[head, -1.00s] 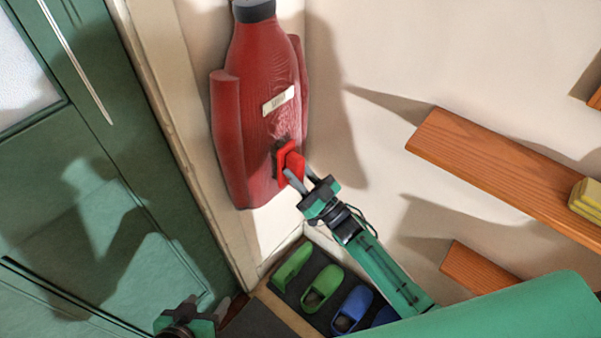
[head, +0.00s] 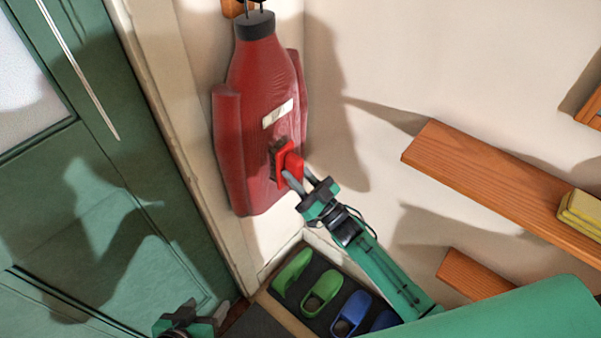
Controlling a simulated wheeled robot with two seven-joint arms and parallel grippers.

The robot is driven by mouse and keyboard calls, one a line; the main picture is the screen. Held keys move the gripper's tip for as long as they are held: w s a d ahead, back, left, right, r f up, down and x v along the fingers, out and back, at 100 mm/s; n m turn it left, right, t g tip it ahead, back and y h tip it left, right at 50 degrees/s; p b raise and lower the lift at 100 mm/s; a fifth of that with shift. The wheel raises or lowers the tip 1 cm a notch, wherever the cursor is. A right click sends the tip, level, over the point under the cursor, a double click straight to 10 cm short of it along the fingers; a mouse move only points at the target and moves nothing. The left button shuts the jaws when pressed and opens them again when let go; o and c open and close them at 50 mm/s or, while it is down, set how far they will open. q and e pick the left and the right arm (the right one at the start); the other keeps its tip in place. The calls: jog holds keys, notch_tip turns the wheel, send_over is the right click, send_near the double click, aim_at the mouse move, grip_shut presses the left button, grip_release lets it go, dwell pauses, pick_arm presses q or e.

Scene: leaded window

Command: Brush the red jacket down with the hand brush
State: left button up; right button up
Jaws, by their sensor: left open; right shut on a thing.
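The red jacket (head: 262,95) hangs against the wall in the corner, with a dark collar and a pale label on its front. My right gripper (head: 302,181) is shut on the red hand brush (head: 291,164). The brush's dark bristle side faces the lower front of the jacket and appears to touch it; the exact contact is hard to tell. My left gripper (head: 219,307) is open and empty at the bottom edge, low in front of the green door.
A green door (head: 110,200) fills the left side. Wooden shelves (head: 480,180) stick out from the right wall, one with a yellow stack (head: 582,215) on it. Green shoes (head: 321,291) and blue shoes (head: 351,311) stand on a dark mat below the jacket.

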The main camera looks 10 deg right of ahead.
jog(key=shift+f+b, duration=0.85)
jog(key=shift+f, duration=0.75)
notch_tip(320, 180, down, 4)
jog(key=b, duration=0.2)
jog(key=shift+r+b, duration=0.15)
jog(key=shift+b, duration=0.25)
jog(key=shift+d, duration=0.1)
jog(key=shift+s+d+p, duration=0.5)
jog(key=shift+s+d, duration=0.4)
jog(key=shift+s, duration=0.3)
jog(key=shift+s+d+p, duration=0.5)
jog(key=shift+s+d, duration=0.4)
jog(key=shift+s, duration=0.25)
jog(key=shift+s, duration=0.1)
jog(key=shift+s+d+p, duration=0.5)
jog(key=shift+s+d, duration=0.4)
jog(key=shift+s, duration=0.2)
